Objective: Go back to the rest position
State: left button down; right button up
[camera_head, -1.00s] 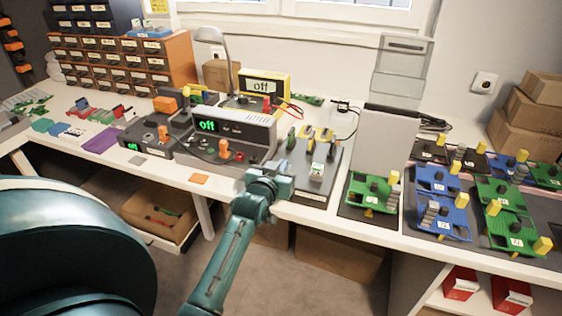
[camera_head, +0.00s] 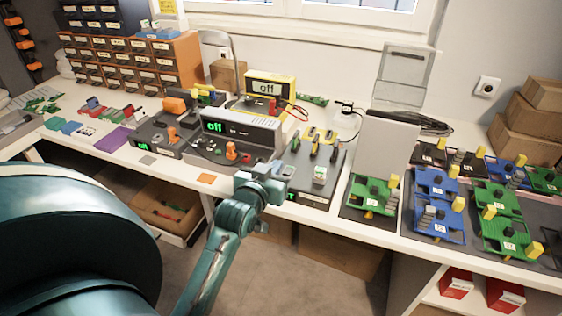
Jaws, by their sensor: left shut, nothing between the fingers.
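My left gripper (camera_head: 272,176) is at the end of the teal arm that rises from the bottom of the picture. It is at the front edge of the white workbench (camera_head: 390,238), in front of the grey device with the "off" display (camera_head: 255,136) and left of a dark grey board (camera_head: 310,192). The gripper looks small and is seen from behind, shut with nothing in it. Whether it touches the bench is hard to tell. My right gripper is not in view.
A green circuit board (camera_head: 358,206) and several blue and green boards lie to the right. A yellow meter (camera_head: 262,88) stands behind the grey device. Cardboard boxes (camera_head: 528,132) are stacked at the far right. An open drawer (camera_head: 160,236) sits below the bench. Floor shows beneath.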

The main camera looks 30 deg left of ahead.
pick_arm(q)
jog(key=shift+s+d+r, duration=0.1)
jog(key=shift+s+r, duration=0.1)
jog(key=shift+s, duration=0.2)
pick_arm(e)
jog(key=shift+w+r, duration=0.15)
